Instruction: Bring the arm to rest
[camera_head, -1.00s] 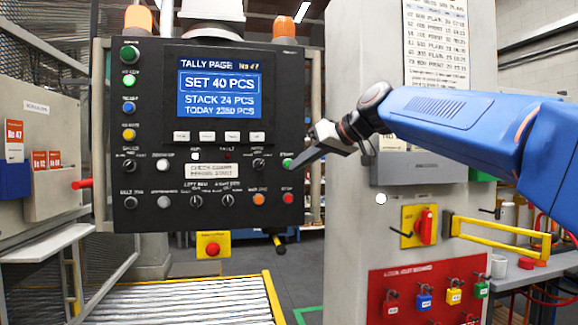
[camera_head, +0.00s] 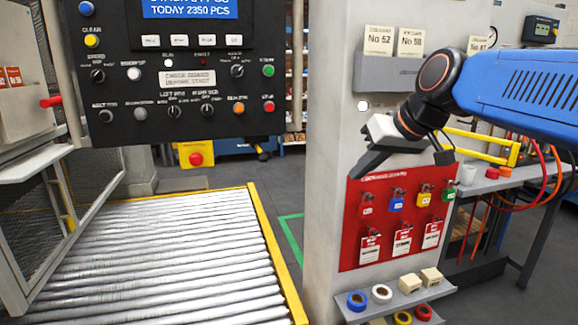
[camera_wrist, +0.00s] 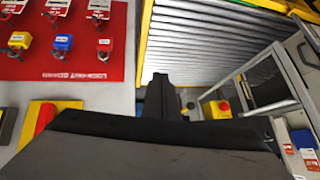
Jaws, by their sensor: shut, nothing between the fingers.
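My blue arm (camera_head: 525,85) reaches in from the right in the head view. My gripper (camera_head: 358,172) hangs at its end, pointing down and left, in front of the grey pillar and at the upper left of the red lockout board. Its fingers are together with nothing between them. In the wrist view the dark gripper (camera_wrist: 158,95) fills the lower middle, with its fingers shut. It appears clear of the board, but the exact gap cannot be told.
The red board (camera_head: 350,250) carries several padlocks and tags. Below it a small shelf (camera_head: 440,292) holds tape rolls. The black control panel (camera_head: 190,125) hangs at upper left above a roller conveyor (camera_head: 150,260). A workbench (camera_head: 480,187) stands at right.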

